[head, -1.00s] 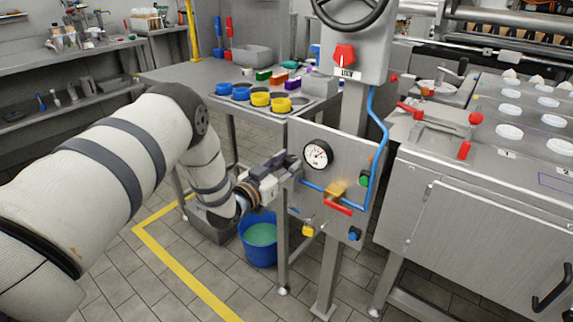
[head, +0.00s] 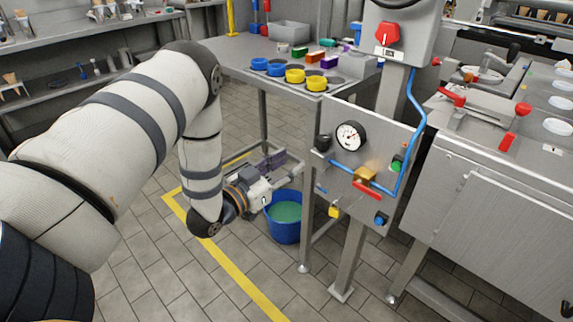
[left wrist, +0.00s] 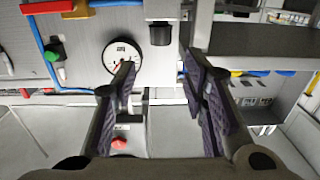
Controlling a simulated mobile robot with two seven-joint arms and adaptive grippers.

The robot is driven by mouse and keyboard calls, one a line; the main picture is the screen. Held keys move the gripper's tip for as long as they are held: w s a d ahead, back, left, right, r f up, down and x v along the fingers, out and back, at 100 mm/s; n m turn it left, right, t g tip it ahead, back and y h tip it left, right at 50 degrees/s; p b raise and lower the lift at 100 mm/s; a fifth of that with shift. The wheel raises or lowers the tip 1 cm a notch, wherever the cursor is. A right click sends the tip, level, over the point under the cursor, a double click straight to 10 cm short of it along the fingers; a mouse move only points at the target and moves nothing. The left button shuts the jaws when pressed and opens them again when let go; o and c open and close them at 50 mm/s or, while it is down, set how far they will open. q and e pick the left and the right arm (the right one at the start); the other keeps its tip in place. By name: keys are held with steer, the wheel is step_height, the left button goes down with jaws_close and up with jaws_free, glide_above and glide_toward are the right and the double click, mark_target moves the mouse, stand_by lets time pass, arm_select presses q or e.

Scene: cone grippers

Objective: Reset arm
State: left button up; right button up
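My left gripper (head: 272,162) is at the left of the grey control panel (head: 372,142), above the blue bucket. It is apart from the panel. In the left wrist view my left gripper (left wrist: 165,85) has its purple-padded fingers spread wide, with nothing between them. A black knob (head: 323,142) is on the panel's left edge; it also shows in the left wrist view (left wrist: 160,35), beyond the fingers. The round gauge (head: 349,135) is beside it, and shows in the left wrist view (left wrist: 122,57) partly behind a finger. My right gripper is not in view.
The blue bucket (head: 284,222) stands on the floor under the gripper. A metal table (head: 240,70) with blue and yellow rings (head: 296,76) is behind. A steel cabinet (head: 500,205) stands right of the panel. Tiled floor in front is free.

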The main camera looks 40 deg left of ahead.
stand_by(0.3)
arm_select(q)
steer(key=s+d+f+n+g, duration=0.1)
steer(key=s+d+f+g, duration=0.4)
steer(key=s+f, duration=0.35)
steer(key=s+d+f+g, duration=0.5)
steer(key=s+f+g, duration=0.15)
steer(key=f, duration=0.25)
steer(key=s+d+g, duration=0.2)
steer(key=s+g, duration=0.2)
steer(key=s, duration=0.9)
steer(key=s+d+g+y, duration=0.1)
steer(key=s+g, duration=0.4)
steer(key=s, duration=0.8)
steer(key=shift+d+f+p, duration=0.35)
steer(key=shift+d+p, duration=0.1)
steer(key=shift+d, duration=0.45)
steer(key=shift+w, duration=0.1)
